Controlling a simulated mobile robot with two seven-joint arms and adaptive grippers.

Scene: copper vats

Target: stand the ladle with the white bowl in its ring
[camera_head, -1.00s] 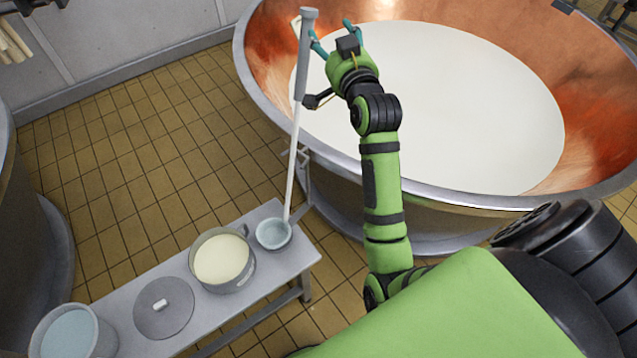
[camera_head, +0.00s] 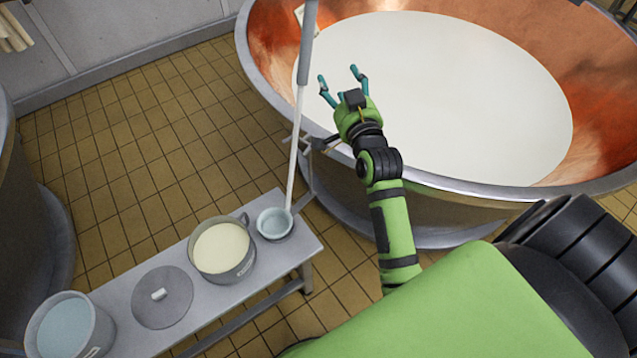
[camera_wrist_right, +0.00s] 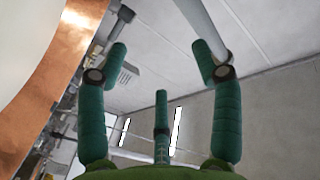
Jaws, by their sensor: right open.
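The ladle (camera_head: 301,100) stands nearly upright, leaning slightly, with its grey grip cut off by the top edge of the head view. Its pale bowl (camera_head: 275,223) is at the right end of the bench (camera_head: 262,281). The shaft passes beside a small bracket (camera_head: 305,140) near the vat rim; I cannot tell whether a ring encloses it. My right gripper (camera_head: 339,75) is open and empty, right of the shaft and apart from it. In the right wrist view, the handle (camera_wrist_right: 203,28) passes beyond the right finger. My left gripper is not in view.
The large copper vat (camera_head: 250,50) of white liquid lies behind and below my right gripper. On the bench stand a pot of cream-coloured liquid (camera_head: 222,250), a grey lid (camera_head: 162,297) and a bucket (camera_head: 98,335). Tiled floor (camera_head: 150,130) is clear at the left.

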